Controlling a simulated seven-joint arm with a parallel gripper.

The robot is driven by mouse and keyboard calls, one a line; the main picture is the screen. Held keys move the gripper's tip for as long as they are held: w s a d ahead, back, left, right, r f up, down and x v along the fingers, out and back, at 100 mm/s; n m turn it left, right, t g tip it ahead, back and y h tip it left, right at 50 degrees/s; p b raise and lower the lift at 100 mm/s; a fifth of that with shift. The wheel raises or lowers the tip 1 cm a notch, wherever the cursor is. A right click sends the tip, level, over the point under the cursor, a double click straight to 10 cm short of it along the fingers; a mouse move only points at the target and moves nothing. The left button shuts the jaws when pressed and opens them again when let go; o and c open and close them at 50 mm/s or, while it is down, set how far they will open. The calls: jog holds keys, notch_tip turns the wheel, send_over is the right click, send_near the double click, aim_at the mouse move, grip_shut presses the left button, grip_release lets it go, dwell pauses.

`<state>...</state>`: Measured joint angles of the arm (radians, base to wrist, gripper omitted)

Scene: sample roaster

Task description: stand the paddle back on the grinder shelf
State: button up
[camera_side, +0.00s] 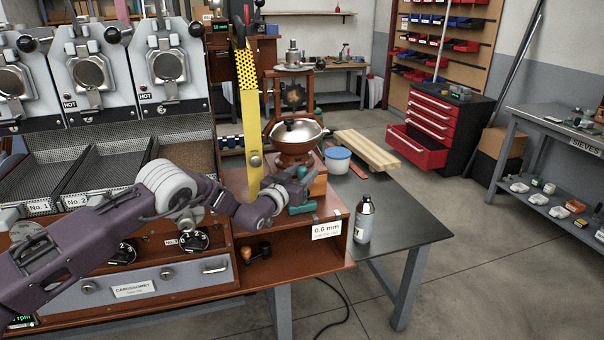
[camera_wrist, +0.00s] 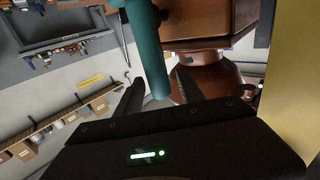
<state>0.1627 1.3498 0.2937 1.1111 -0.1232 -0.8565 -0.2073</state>
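The paddle is not clear to me; the teal handle (camera_wrist: 152,55) may be its grip. In the wrist view the teal handle runs down from the top edge, and its near end lies between my two dark fingers. The fingers are apart and I cannot tell whether they press on it. In the side view my gripper (camera_side: 291,189) is low over the brown shelf (camera_side: 330,254) labelled 0.6 mm, next to teal pieces (camera_side: 301,209). My wrist partly hides them. The grinder (camera_side: 295,146), with a metal bowl, stands just behind.
A tall yellow perforated strip (camera_side: 250,105) rises beside my wrist. A bottle (camera_side: 364,220) and a white-blue tub (camera_side: 337,159) stand on the dark table (camera_side: 405,222) to the right. Wooden boards (camera_side: 366,151) lie farther back. The table's front right is clear.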

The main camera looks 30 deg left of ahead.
jog(key=shift+r, duration=0.15)
jog(key=s, duration=1.2)
jog(key=s+a+r+n+g+y, duration=0.1)
jog(key=s+a+r+n+g, duration=0.2)
jog(key=r, duration=0.9)
jog(key=s+r+m+g, duration=0.1)
jog(key=s+r+g, duration=0.45)
jog(key=s, duration=0.85)
jog(key=s+d+f+m+g+h, duration=0.1)
jog(key=s+g, duration=0.3)
jog(key=s, duration=2.7)
jog(key=shift+d+f+m, duration=0.25)
jog(key=shift+m, duration=0.25)
